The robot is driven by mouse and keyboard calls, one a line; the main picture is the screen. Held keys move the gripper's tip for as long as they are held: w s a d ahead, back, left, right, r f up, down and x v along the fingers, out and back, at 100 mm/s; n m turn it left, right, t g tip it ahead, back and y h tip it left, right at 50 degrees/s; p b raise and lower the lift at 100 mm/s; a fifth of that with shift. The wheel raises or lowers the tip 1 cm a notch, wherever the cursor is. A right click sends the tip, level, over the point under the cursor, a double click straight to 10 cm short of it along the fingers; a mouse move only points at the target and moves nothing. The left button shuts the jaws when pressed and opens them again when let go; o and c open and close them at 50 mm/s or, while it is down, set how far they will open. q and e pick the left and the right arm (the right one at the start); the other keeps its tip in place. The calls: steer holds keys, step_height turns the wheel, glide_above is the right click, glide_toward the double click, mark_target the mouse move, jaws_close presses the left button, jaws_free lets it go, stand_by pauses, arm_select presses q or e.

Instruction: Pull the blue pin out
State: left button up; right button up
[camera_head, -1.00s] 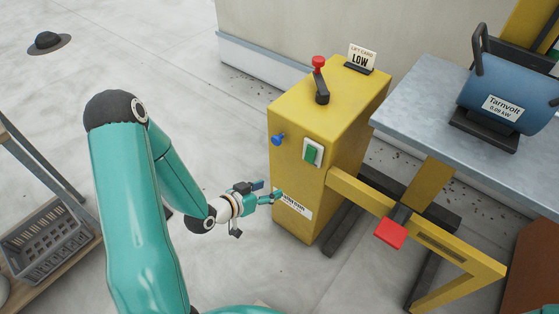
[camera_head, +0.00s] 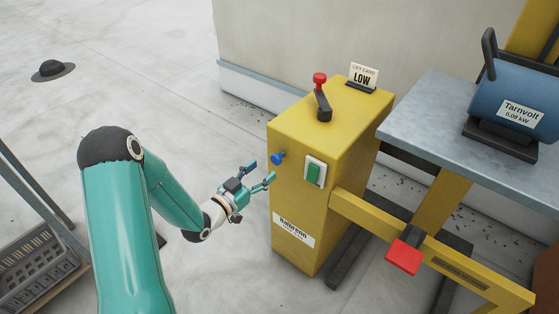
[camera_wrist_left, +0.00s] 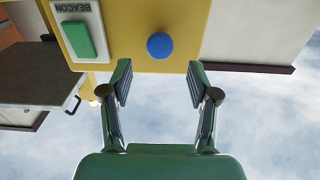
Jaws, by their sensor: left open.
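The blue pin (camera_head: 278,157) sticks out of the left-facing side of the yellow cabinet (camera_head: 292,195), beside a green switch. My left gripper (camera_head: 262,172) is open and empty, just left of the pin and close to its height. In the left wrist view the pin's round blue head (camera_wrist_left: 160,45) shows ahead of the open fingers (camera_wrist_left: 160,80), roughly centred between them and beyond their tips. The fingers do not touch it. My right gripper is not in view.
A green switch (camera_head: 314,174) on a white plate sits close to the pin. A red-knobbed lever (camera_head: 321,95) and a LOW card (camera_head: 363,77) stand on top. A grey platform (camera_head: 450,120) carries a blue Tarnvolt unit (camera_head: 510,100).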

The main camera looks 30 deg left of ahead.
mark_target(274, 161)
arm_select(q)
steer(key=w, duration=0.7)
steer(key=shift+d, duration=0.3)
jaws_close()
